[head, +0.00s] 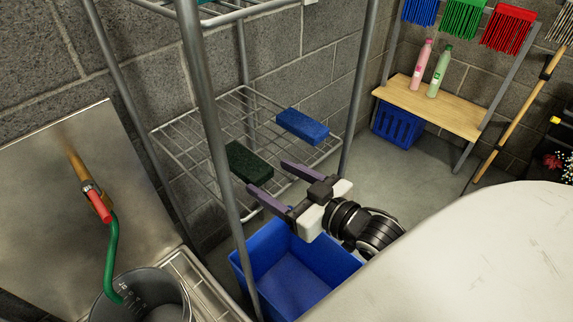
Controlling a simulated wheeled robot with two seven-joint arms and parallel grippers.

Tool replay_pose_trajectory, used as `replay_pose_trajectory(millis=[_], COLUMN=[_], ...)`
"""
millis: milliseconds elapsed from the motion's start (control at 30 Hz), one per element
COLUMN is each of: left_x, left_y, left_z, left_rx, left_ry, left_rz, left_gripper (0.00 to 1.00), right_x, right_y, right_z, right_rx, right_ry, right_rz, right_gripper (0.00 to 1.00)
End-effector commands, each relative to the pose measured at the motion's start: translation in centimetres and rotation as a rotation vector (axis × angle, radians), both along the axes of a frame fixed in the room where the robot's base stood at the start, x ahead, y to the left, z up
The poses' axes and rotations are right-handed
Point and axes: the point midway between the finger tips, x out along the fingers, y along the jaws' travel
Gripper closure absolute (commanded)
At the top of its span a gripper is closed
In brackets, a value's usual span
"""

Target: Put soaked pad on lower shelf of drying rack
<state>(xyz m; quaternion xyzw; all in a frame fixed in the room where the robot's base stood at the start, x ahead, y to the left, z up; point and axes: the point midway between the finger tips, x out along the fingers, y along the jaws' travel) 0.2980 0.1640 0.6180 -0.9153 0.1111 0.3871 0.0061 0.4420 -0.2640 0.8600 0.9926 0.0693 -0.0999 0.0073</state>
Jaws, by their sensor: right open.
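A dark green pad (249,162) lies at the front edge of the drying rack's lower wire shelf (186,143). A blue pad (303,126) lies on the same shelf, further right. I cannot tell by sight which pad is soaked. My right gripper (269,176) is open and empty, just in front of the shelf. Its two purple-grey fingers point toward the shelf, with the tips close to the dark green pad; I cannot tell whether they touch it. My left gripper is not in view.
A blue bin (290,277) stands below my right gripper. A grey bucket (145,297) with a green hose is at lower left. Rack posts rise around the shelf. The upper shelf (262,8) holds a teal item. A wooden bench (440,106) with two bottles stands behind right.

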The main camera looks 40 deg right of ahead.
Motion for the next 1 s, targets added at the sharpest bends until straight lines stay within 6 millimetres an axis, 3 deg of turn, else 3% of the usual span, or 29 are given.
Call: replay_pose_trajectory(millis=[100,267,333,367,467,600,700,833,1000], left_x=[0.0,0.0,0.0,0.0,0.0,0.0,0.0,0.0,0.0], left_y=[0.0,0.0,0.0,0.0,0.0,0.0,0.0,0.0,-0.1], left_z=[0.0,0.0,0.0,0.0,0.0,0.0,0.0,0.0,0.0], left_rx=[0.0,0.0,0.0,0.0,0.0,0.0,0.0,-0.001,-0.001], left_ry=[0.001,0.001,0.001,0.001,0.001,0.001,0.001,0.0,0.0], left_rz=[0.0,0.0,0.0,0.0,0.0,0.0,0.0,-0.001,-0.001], left_gripper=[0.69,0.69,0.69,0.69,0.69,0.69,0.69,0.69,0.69], right_x=[-1.8,-2.9,-3.3,-3.5,-4.8,-8.5,-11.4,-13.9,-14.5], right_y=[-0.2,-0.4,-0.3,-0.2,0.8,4.3,7.2,9.6,10.2], right_z=[0.3,0.6,-0.2,-1.1,-6.3,-15.6,-20.4,-23.6,-24.2], right_rx=[0.0,0.0,0.001,0.001,0.0,-0.009,-0.019,-0.027,-0.032], right_ry=[0.002,-0.001,0.017,0.037,0.151,0.367,0.49,0.578,0.596], right_rz=[0.0,0.001,-0.002,-0.004,-0.012,0.013,0.047,0.084,0.093], right_gripper=[0.33,0.33,0.33,0.33,0.33,0.33,0.33,0.33,0.33])
